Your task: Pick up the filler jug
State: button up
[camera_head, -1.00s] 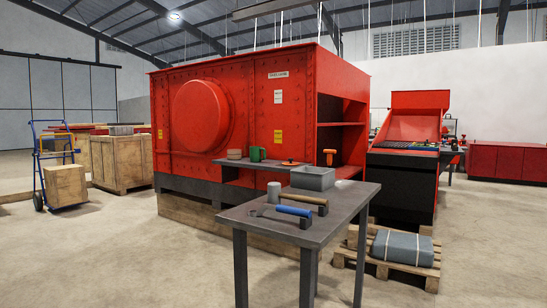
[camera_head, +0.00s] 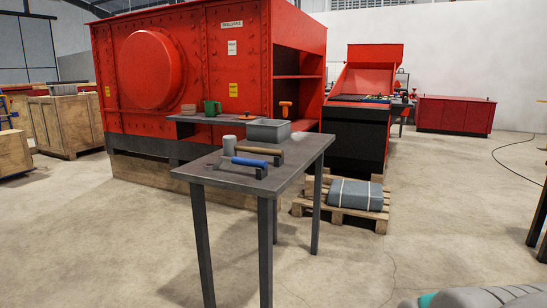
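A green jug-like vessel with a handle (camera_head: 211,108) stands upright on the dark ledge (camera_head: 190,118) along the front of the big red machine. It is the only jug-shaped thing I can make out, and it is small in the picture. A grey cylinder (camera_head: 229,144) stands on the nearer dark table, below and right of the jug. My gripper is not in view. A grey and teal part at the bottom right edge appears to be my own arm, far from the jug.
The dark table (camera_head: 226,174) stands in front of the ledge, bearing a grey bin (camera_head: 269,130) and blue-handled tool (camera_head: 249,162). A pallet (camera_head: 340,214) with a grey bundle lies behind it. Another table edge shows at far right. Floor at front left and right of centre is clear.

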aim_at(210, 106)
jog(key=i+j+u, duration=0.85)
jog(key=u, duration=0.2)
jog(key=i+j+u, duration=0.15)
jog(key=i+u, duration=0.85)
jog(key=i+z, duration=0.35)
jog(key=i, duration=0.2)
jog(key=i+z, duration=0.3)
jog(key=i, duration=0.3)
jog(key=i+j+z, duration=0.35)
jog(key=i, duration=0.2)
jog(key=l, duration=0.1)
